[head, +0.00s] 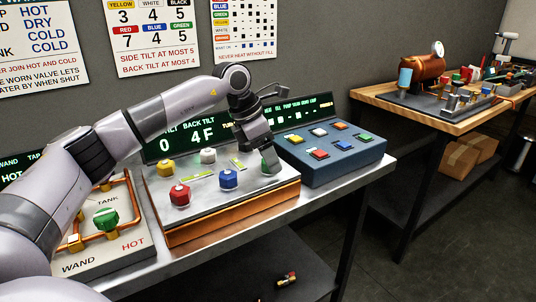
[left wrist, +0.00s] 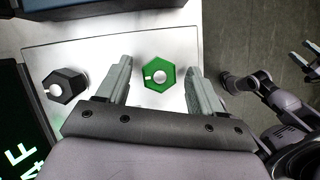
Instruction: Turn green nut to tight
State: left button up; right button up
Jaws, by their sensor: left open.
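The green nut (left wrist: 154,76) is a hexagon with a white mark and a pale round centre, on a light metal plate (left wrist: 110,38). In the left wrist view it lies between the two spread fingers of my left gripper (left wrist: 157,80), with a gap on each side. A display (head: 190,138) behind the plate reads 0 and 4 F. Parts of my right arm seem to show at the right of the left wrist view.
A black nut (left wrist: 64,87) lies left of my fingers in the left wrist view. Yellow (head: 165,167), white (head: 208,156), red (head: 180,195) and blue (head: 228,179) nuts stand on the plate. A blue button box (head: 335,168) is close on the right; a pipe panel (head: 120,262) is left.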

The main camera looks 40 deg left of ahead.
pick_arm(q)
jog(key=v, duration=0.7)
dwell(0.5)
